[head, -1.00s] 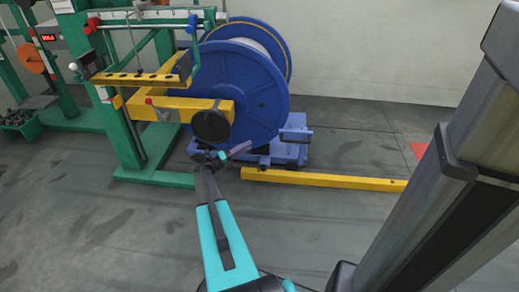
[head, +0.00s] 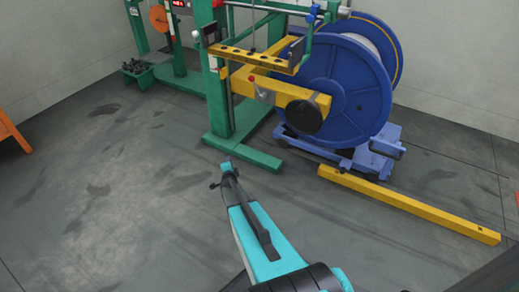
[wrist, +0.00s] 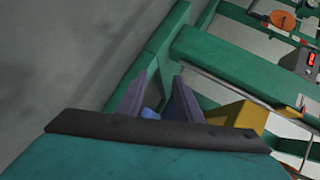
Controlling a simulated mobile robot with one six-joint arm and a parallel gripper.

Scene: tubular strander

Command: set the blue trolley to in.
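The blue trolley (head: 375,160) stands low on the floor under the big blue reel (head: 350,85), at the right in the head view. My gripper (wrist: 157,95) shows two purple fingers apart in the wrist view. A small blue patch (wrist: 150,113) shows between them; I cannot tell what it belongs to. In the head view my arm's end is over open floor, left of the trolley and apart from it, with the fingers hardly visible.
A yellow floor bar (head: 410,205) lies in front of the trolley and runs right. The green machine frame (head: 218,105) with its foot (head: 245,160) and yellow arm (head: 275,90) stands left of the reel. An orange stand (head: 10,135) is at the far left.

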